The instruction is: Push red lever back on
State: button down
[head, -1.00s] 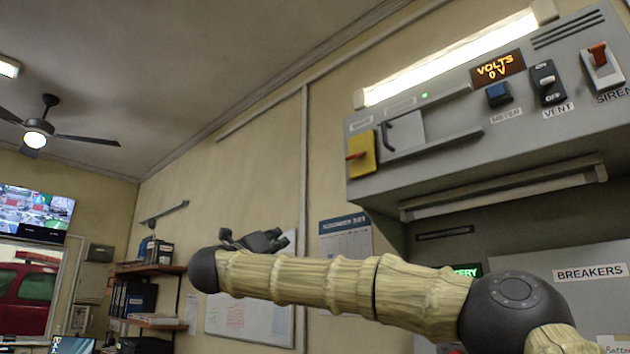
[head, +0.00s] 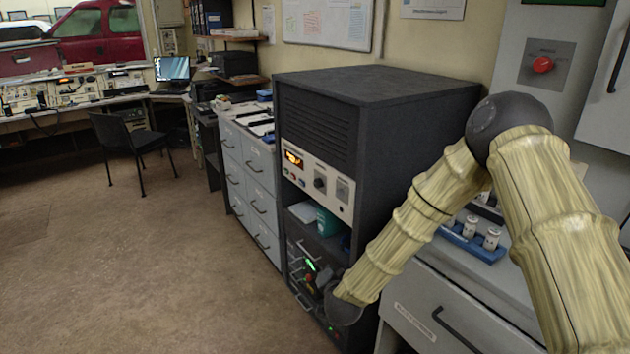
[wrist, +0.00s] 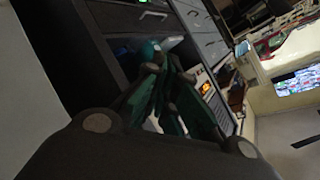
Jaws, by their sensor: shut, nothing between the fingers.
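My gripper (head: 318,284) is low in the head view, in front of the dark equipment rack, partly hidden by my wrist. Its fingers are shut and hold nothing; they also show together in the wrist view (wrist: 163,92). I see no red lever clearly in either current view. A round red knob (head: 543,64) sits on a grey plate at the upper right, far from my gripper.
The dark rack (head: 400,100) with an orange display (head: 293,159) stands beside my arm. Grey drawers (head: 262,185) are left of it. A blue tray (head: 480,247) holds white pieces at right. A chair (head: 128,140) stands farther left; the floor (head: 120,240) between is clear.

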jog(key=s+d+f+n+g, duration=0.25)
jog(key=s+d+f, duration=0.35)
jog(key=s+f, duration=0.55)
jog(key=s+d+f+n+g, duration=0.2)
jog(key=s+d+f+g, duration=0.25)
jog(key=s+f, duration=0.65)
jog(key=s+d+n+g, duration=0.1)
jog(key=s+d, duration=0.2)
jog(key=s, duration=0.6)
jog(key=s+d+n+g+h, duration=0.1)
jog(key=s+d, duration=0.3)
jog(key=s, duration=0.5)
jog(key=s+d+n+g+h, duration=0.1)
jog(key=s+d+g, duration=0.2)
jog(key=s, duration=0.6)
jog(key=shift+s+d+r, duration=0.25)
jog(key=shift+d, duration=0.5)
